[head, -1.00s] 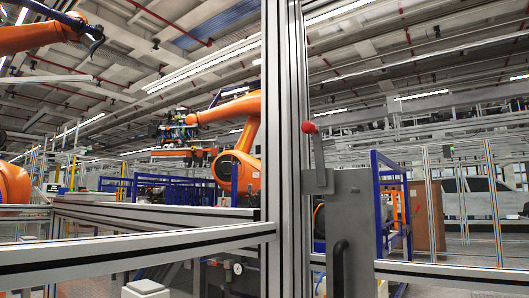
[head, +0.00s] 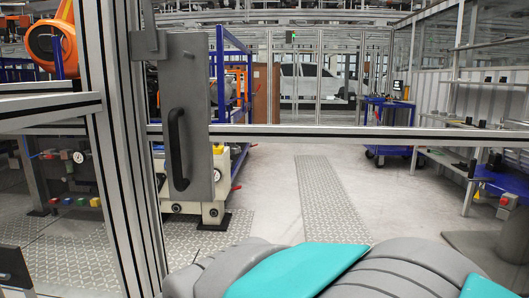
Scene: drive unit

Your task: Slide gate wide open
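The gate is a metal frame with a horizontal rail (head: 330,132) crossing the view at mid height. A grey metal plate (head: 190,85) with a black vertical handle (head: 177,148) is at its left end, beside a tall aluminium post (head: 112,130). A grey latch piece (head: 147,42) sits at the plate's upper left. I cannot tell whether the gate stands fully shut at the post. My arm, grey and teal, fills the bottom right, below and apart from the handle. My gripper is not in view.
Beyond the rail is an open floor with a grey treadplate strip (head: 325,195). A blue cart (head: 388,115) and a workbench (head: 450,160) stand at the right. Machinery (head: 205,200) stands behind the plate. An orange robot (head: 48,45) is at upper left.

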